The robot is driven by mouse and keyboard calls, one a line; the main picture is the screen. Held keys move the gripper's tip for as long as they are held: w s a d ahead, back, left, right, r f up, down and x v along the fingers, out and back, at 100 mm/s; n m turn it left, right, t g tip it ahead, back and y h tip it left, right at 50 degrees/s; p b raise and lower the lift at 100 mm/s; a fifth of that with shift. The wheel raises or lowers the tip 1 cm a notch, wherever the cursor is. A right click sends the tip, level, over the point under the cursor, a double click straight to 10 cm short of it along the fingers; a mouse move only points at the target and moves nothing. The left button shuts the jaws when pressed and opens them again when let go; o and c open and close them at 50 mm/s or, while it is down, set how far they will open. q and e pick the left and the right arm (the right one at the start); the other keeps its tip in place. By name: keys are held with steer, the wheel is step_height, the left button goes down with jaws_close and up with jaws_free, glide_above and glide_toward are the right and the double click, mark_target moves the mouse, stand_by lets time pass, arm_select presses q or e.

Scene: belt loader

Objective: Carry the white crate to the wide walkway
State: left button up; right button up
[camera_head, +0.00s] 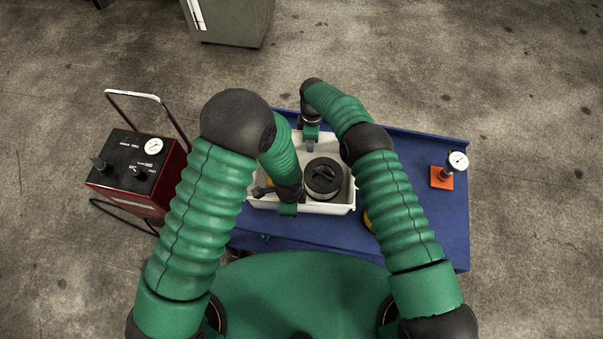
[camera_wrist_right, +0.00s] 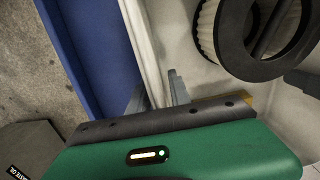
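The white crate (camera_head: 329,208) sits on a blue table (camera_head: 420,213), with a black-topped round filter (camera_head: 323,178) and a partly hidden yellow item inside. My right gripper (camera_head: 311,134) is at the crate's far wall. In the right wrist view its two fingers (camera_wrist_right: 157,94) stand on either side of the white crate wall (camera_wrist_right: 147,45), close against it; the filter (camera_wrist_right: 250,30) shows beside them. My left gripper (camera_head: 288,205) is at the crate's near wall, at the left; its fingertips are hidden, so its grip is unclear.
A gauge on an orange base (camera_head: 441,178) stands on the table's right part. A yellow item (camera_head: 368,222) is partly hidden behind my right arm. A red machine with a handle (camera_head: 135,180) stands left. A grey cabinet (camera_head: 232,20) is at the back. Bare concrete floor lies right.

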arm_select(q)
jaws_close()
arm_select(e)
jaws_close()
arm_select(q)
steer(key=shift+d, duration=0.1)
arm_select(e)
steer(key=shift+d, duration=0.1)
steer(key=shift+w+r, duration=0.15)
stand_by(0.6)
